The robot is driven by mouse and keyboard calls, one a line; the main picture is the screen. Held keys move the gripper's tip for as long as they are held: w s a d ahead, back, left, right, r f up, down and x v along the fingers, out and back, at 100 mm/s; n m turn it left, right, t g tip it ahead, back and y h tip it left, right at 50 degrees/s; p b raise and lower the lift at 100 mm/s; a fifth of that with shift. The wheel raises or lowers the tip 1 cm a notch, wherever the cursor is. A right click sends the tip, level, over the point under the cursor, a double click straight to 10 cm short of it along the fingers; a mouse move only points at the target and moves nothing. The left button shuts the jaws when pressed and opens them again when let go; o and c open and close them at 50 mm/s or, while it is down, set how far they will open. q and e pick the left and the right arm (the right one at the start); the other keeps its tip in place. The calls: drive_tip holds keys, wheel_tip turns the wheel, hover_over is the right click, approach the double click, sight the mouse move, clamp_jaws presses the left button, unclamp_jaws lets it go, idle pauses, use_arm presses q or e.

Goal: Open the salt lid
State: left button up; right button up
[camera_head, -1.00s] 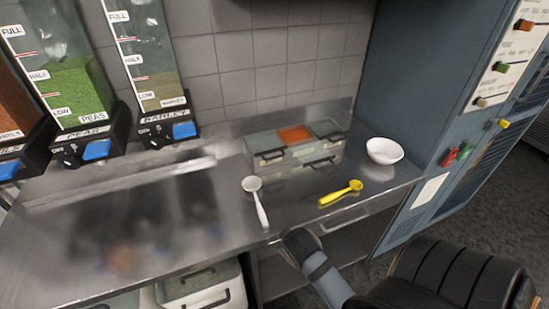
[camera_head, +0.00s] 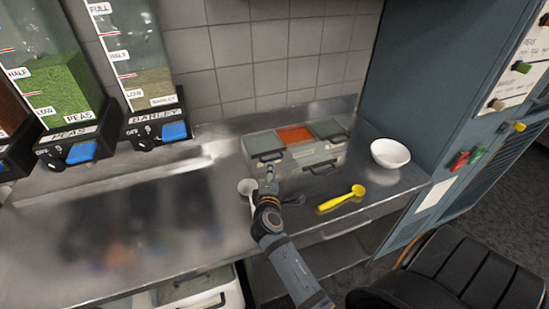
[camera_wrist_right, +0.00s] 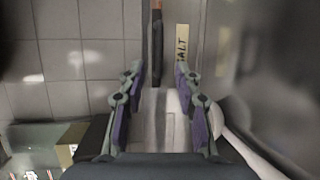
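The box with several lidded compartments (camera_head: 305,160) stands on the steel counter near the wall. Its left lid (camera_head: 263,144) lies flat and looks closed, with a dark handle (camera_head: 270,156) at its front edge. My right gripper (camera_head: 269,178) is just in front of this handle. In the right wrist view my right gripper (camera_wrist_right: 158,75) is open, its two fingers apart. A dark bar, seemingly the handle (camera_wrist_right: 157,48), lies ahead between the fingertips, next to a partly hidden label (camera_wrist_right: 182,45) reading "ALT". I cannot tell whether they touch. My left gripper is not in view.
A white spoon (camera_head: 245,186) lies partly behind my right gripper; it also shows in the right wrist view (camera_wrist_right: 240,142). A yellow spoon (camera_head: 342,199) and a white bowl (camera_head: 390,153) are to the right. Dispensers (camera_head: 150,95) stand at the left.

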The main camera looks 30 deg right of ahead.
sight(272, 160)
drive_tip(key=b+x, duration=0.1)
drive_tip(key=x, duration=0.4)
drive_tip(key=shift+w, duration=0.2)
drive_tip(key=shift+w+d+f+b, duration=0.3)
drive_tip(key=shift+w+d+f, duration=0.15)
drive_tip(key=shift+w+d, duration=0.6)
drive_tip(key=shift+w, duration=0.1)
drive_tip(key=shift+a+r, duration=0.1)
drive_tip(key=shift+r, duration=0.05)
drive_tip(key=shift+a+r, duration=0.1)
drive_tip(key=shift+c, duration=0.9)
drive_tip(key=c, duration=0.5)
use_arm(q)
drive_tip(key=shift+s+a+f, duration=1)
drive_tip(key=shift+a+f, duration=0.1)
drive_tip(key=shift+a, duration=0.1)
use_arm(e)
drive_tip(key=shift+s, duration=0.15)
clamp_jaws()
